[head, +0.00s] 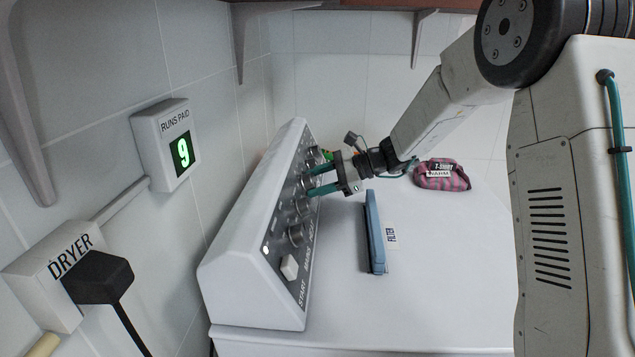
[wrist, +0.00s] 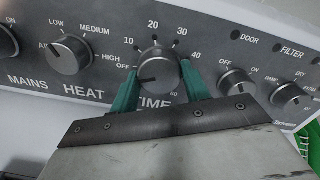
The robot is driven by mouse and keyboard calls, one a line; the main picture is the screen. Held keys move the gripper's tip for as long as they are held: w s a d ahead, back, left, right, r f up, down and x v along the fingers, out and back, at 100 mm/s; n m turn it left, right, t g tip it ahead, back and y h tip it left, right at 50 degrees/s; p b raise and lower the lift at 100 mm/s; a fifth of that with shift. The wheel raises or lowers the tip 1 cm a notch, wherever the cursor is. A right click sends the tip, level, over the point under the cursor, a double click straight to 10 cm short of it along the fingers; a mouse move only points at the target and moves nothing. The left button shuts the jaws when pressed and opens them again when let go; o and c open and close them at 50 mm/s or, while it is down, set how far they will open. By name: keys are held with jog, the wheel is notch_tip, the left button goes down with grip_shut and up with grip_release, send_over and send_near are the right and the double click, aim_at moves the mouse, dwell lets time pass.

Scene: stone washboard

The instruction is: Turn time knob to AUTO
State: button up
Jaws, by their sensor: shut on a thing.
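The TIME knob (wrist: 158,68) is a round grey dial on the slanted panel, in the middle of the wrist view. Its dark pointer line points left and slightly down, near or just below OFF. My gripper (head: 311,180) reaches the panel from the right in the head view. In the wrist view its two teal fingers stand on either side of the knob and are shut on it. My gripper's body hides the area below the knob.
The HEAT knob (wrist: 70,54) is to the left and a smaller OFF/ON knob (wrist: 236,83) is close on the right. The white control panel (head: 250,240) stands on a white top with a blue flat object (head: 374,235) and a pink striped bundle (head: 441,180).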

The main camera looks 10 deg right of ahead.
jog(key=n, duration=0.4)
jog(key=shift+n, duration=0.7)
jog(key=o, duration=1)
jog(key=v, duration=0.7)
jog(key=shift+d+r, duration=0.2)
jog(key=shift+d, duration=0.15)
